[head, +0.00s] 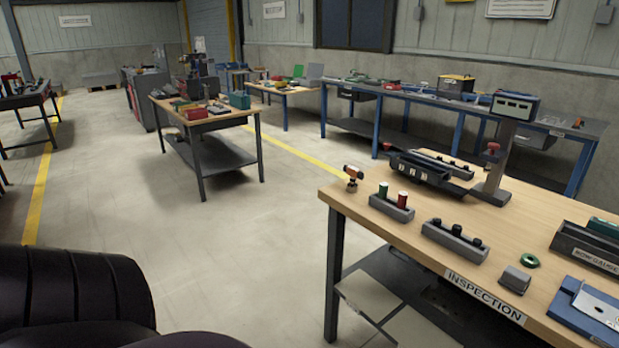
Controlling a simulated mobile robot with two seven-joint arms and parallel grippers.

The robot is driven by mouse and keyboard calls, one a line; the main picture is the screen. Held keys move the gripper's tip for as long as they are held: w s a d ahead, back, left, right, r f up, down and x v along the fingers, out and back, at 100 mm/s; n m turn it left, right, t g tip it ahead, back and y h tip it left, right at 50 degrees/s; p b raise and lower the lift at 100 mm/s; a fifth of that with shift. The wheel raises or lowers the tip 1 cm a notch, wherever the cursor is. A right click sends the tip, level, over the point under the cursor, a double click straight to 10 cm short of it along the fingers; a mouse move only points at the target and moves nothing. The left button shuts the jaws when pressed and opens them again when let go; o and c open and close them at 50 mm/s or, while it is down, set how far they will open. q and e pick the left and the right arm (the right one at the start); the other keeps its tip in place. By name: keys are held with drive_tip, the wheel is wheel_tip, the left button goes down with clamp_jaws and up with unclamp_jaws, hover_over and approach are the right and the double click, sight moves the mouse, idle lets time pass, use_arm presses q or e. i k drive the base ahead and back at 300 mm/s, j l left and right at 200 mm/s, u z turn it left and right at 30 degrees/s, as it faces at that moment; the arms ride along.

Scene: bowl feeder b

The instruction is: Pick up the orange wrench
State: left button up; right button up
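I cannot make out an orange wrench in the head view. Tools on the far benches are too small to identify. Neither of my grippers shows. Dark rounded parts at the bottom left look like my own body.
The inspection table holds a block with green and red pieces (391,206), a grey block with black knobs (454,240), a green ring (529,261) and a blue plate (586,312). A dark-legged table (215,121) stands beyond. Open floor (215,240) lies between.

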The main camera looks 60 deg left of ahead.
sight(352, 187)
drive_tip(key=u, duration=1.35)
